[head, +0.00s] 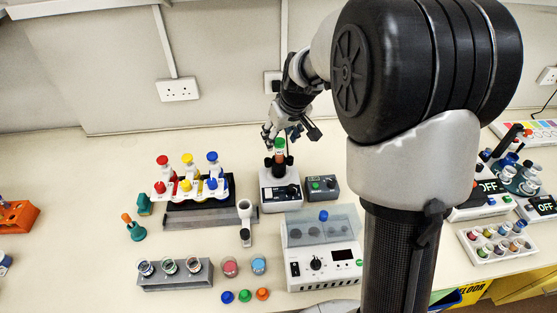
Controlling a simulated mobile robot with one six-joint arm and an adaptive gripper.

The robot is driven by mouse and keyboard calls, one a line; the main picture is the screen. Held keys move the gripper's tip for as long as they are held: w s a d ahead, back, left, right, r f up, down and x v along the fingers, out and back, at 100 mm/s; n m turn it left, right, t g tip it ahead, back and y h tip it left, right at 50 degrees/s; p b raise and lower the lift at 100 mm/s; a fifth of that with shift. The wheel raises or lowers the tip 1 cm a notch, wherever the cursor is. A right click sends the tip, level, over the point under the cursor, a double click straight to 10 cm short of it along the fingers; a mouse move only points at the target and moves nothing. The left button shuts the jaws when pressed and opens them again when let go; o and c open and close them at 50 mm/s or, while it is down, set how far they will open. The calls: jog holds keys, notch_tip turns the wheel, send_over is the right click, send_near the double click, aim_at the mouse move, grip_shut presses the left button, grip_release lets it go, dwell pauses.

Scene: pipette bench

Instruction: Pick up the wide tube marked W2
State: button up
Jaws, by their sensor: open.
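No W2 mark can be read at this size, so I cannot tell which vessel is W2. A tube with a green cap (280,144) stands upright in the dark top of a small grey and white device (279,193). My gripper (283,136) is open at the height of that green cap, close to it; I cannot tell whether it touches. A grey rack (177,284) at the front left holds several wide clear tubes, among them a middle one (169,266). Their marks are too small to read.
A white box with a clear lid (323,262) stands front centre. Loose coloured caps (245,296) lie at the front.

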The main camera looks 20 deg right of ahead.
aim_at(281, 143)
jog(key=shift+x, duration=0.85)
jog(key=x, duration=0.2)
jog(key=d+b+x, duration=0.1)
jog(key=x, duration=0.1)
jog(key=shift+s+f+b, duration=0.1)
jog(key=shift+f+b, duration=0.2)
jog(key=shift+f, duration=0.05)
jog(key=shift+w+a+f, duration=0.1)
jog(key=shift+w+f, duration=0.15)
jog(key=shift+f, duration=0.1)
jog(key=shift+s+r, duration=0.1)
jog(key=shift+c, duration=0.2)
grip_shut()
